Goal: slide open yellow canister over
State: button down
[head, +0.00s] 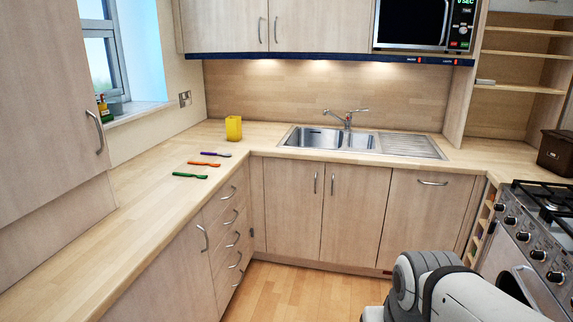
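A yellow canister (233,129) stands upright on the wooden worktop, near the back left corner and left of the sink. Its top edge looks like an open rim, but it is small and I cannot see inside. My gripper is not in view. Only a white and grey part of my arm shows at the lower right, well away from the canister.
A purple utensil (215,154), an orange one (203,164) and a green one (189,175) lie in front of the canister. A sink (328,139) is to its right. A range cooker (530,245) stands at the right. The floor (310,290) in the middle is clear.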

aim_at(234, 131)
jog(key=u, duration=0.25)
jog(key=i, duration=1.6)
jog(key=u, duration=0.4)
jog(key=i, duration=1.6)
jog(key=u, duration=0.2)
